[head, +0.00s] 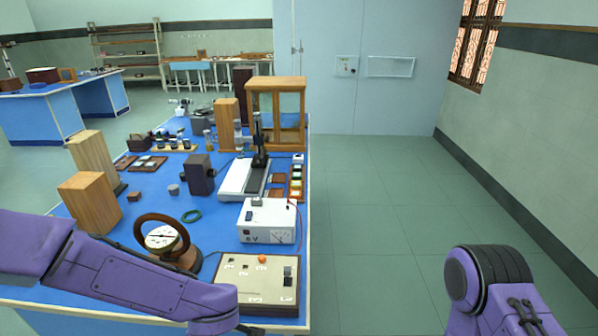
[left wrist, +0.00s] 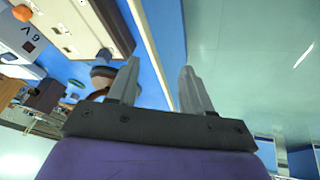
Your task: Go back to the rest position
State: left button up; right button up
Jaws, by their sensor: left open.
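My left arm (head: 130,275) crosses the lower left of the head view, over the near end of the blue bench. Its gripper is out of the head view. In the left wrist view my left gripper (left wrist: 157,85) is open, with two grey fingers apart and nothing between them. The bench edge and the floor show beyond the fingers. My right arm (head: 490,285) shows at the lower right of the head view, over the floor beside the bench. My right gripper is not in view.
The blue bench (head: 225,215) holds a beige switch panel (head: 258,280), a white power supply (head: 268,220), a round dial instrument (head: 162,237), wooden blocks (head: 90,202) and a glass-fronted case (head: 277,112). Clear green floor (head: 375,220) lies right of the bench, up to the wall.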

pick_arm(q)
jog(key=s+a+f+t+y+b, duration=0.1)
jog(key=a+f, duration=0.1)
jog(key=f, duration=0.3)
jog(key=s+a+f+b, duration=0.1)
jog(key=a+f, duration=0.2)
jog(key=f, duration=0.1)
jog(key=s+a+f+m+b, duration=0.2)
jog(key=s+a+f+m, duration=0.1)
jog(key=s+f, duration=0.5)
jog(key=s+a+f+m+g+b, duration=0.1)
jog(key=s+a+f+m+b, duration=0.1)
jog(key=s+f, duration=0.7)
jog(key=s+a+m, duration=0.1)
jog(key=s, duration=0.1)
jog(key=shift+s+a+g+h, duration=0.15)
jog(key=shift+s+g+h, duration=0.15)
jog(key=shift+s+h, duration=0.1)
jog(key=shift+w, duration=0.1)
